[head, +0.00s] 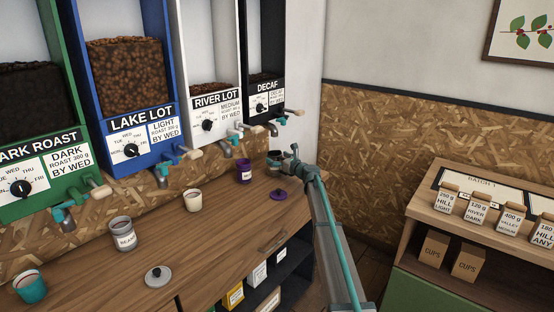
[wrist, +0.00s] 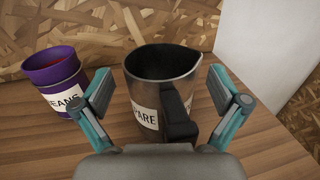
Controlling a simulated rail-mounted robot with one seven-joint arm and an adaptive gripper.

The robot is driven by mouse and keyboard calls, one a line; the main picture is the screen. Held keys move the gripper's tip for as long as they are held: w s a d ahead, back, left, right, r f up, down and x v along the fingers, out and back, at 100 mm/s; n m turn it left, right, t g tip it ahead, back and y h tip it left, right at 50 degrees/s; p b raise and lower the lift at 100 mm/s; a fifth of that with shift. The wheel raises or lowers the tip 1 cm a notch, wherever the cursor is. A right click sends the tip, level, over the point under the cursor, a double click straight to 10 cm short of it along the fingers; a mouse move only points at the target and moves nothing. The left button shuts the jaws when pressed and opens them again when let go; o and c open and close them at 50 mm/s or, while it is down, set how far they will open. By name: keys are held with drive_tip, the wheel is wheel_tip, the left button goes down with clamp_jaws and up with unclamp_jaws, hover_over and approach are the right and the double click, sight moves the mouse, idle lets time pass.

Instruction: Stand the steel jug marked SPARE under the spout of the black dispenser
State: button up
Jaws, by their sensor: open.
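The steel jug (wrist: 162,88) stands upright on the wooden counter. Its white label shows "PARE", the rest hidden, and its black handle faces my wrist camera. My gripper (wrist: 160,98) is open, with one finger on each side of the jug; contact is not clear. In the head view the jug (head: 273,157) is small and partly hidden by my gripper (head: 284,162). The black dispenser (head: 266,101), marked DECAF, is at the far right of the row. Its spout (head: 273,130) appears above the jug in the picture; exact alignment cannot be told.
A purple BEANS canister (wrist: 60,85) stands close left of the jug, with a purple lid (head: 278,194) on the counter nearby. A wall is right.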

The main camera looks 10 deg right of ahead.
drive_tip(key=shift+r, duration=0.1)
drive_tip(key=b+v, duration=0.1)
drive_tip(key=v, duration=1.1)
drive_tip(key=shift+b, duration=0.3)
